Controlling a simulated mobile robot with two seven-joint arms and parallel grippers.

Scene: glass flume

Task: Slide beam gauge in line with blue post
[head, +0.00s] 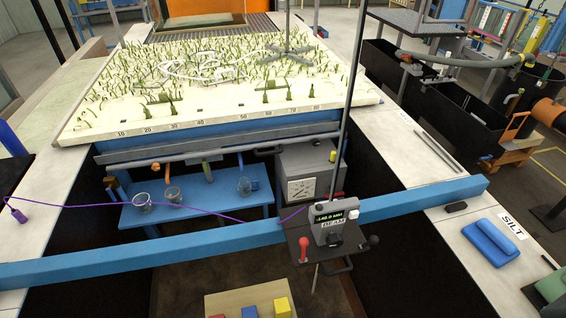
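The beam gauge (330,222) is a grey box with a small lit display and a label reading BEAM. It sits on a dark carriage plate (335,250) on the blue crossbeam (190,241), right of the beam's middle. The plate carries a red knob (303,243) on the left and a black knob (374,240) on the right. A tall thin grey rod (348,110) rises beside the gauge. I cannot pick out a blue post with certainty. Neither gripper is in view, and nothing is seen holding the gauge.
Beyond the beam lies the pale sand bed (225,121) with green stalks and a number scale along its front. A purple cable (120,204) runs left from the gauge. A blue table (195,200) with beakers stands below. Blue cloth (490,242) lies on the right ledge.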

